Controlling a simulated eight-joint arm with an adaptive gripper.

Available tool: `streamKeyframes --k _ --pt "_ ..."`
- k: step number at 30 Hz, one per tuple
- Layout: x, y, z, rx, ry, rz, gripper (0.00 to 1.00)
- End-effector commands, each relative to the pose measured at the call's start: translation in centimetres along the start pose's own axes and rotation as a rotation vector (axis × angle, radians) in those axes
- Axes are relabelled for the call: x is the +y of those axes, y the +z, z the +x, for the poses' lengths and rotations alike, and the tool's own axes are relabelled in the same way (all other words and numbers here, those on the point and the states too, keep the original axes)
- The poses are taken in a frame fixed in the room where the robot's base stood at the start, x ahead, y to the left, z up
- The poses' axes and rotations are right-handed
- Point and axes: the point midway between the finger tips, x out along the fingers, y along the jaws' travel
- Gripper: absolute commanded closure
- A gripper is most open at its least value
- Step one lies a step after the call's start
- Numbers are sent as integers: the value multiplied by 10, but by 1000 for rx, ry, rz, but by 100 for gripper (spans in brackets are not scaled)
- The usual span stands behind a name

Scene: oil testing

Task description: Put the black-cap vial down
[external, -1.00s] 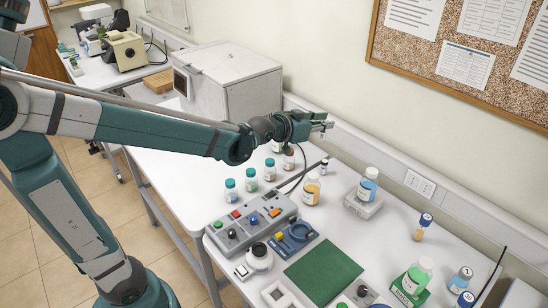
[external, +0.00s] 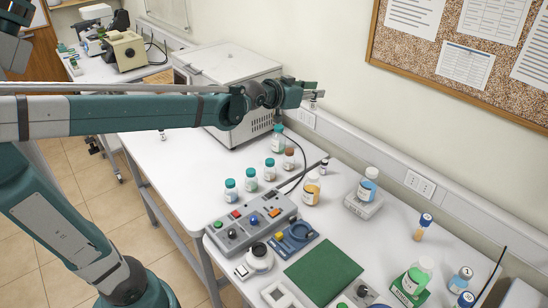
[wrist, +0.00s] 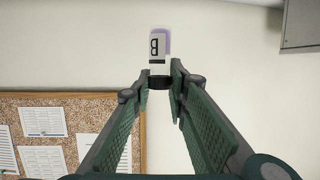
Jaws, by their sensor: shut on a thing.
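My gripper (external: 314,93) is raised in front of the back wall, above the white table (external: 190,165). In the wrist view my gripper (wrist: 160,80) is shut on the black cap of a small vial (wrist: 159,45). The vial has a pale label marked with a black B and a purple tint along one side. It points away from the fingers, clear of any surface in that view. In the external view the held vial (external: 313,104) is tiny, just below the fingertips. Another small dark-capped vial (external: 323,167) stands on the table by the cable.
Teal-capped bottles (external: 250,179), a brown-capped bottle (external: 289,158) and an amber bottle (external: 312,189) stand below my arm. A grey box-shaped instrument (external: 235,85) is behind it. A control box (external: 245,225) and green mat (external: 323,271) lie nearer. The table's left part is mostly clear.

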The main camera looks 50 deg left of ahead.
Motion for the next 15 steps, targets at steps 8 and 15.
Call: streamKeyframes --k 8,15 --pt "-79 4 -8 -3 -107 -31 93" --pt "-149 9 -22 -6 -205 -61 93"
